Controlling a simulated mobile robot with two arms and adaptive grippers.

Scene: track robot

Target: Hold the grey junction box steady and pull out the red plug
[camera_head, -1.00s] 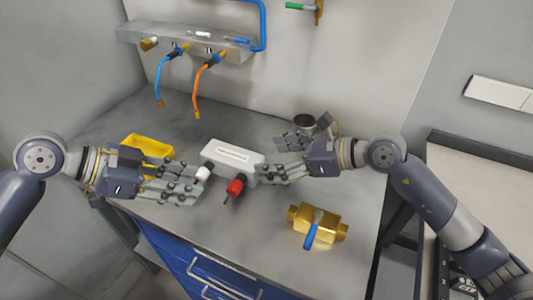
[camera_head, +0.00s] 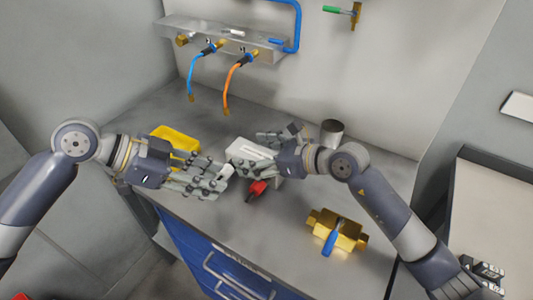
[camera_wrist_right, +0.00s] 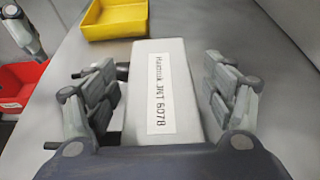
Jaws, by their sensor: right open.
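The junction box (camera_head: 247,151), pale grey to white with a printed label, lies on the bench. It fills the middle of the right wrist view (camera_wrist_right: 165,95). My right gripper (camera_head: 258,152) is open, with its fingers on both long sides of the box; gaps show beside it. The red plug (camera_head: 257,188) sticks out at the box's front side, below my right gripper. In the wrist view I cannot make it out behind the fingers. My left gripper (camera_head: 225,180) is at the box's left end, left of the red plug, beside a small white part (camera_head: 227,170). Its opening is unclear.
A yellow bin (camera_head: 176,141) stands behind my left gripper. A brass valve with a blue handle (camera_head: 330,242) lies at the front right. A metal cup (camera_head: 332,132) stands at the back. Blue and orange hoses (camera_head: 232,85) hang from the wall rail. The front middle bench is clear.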

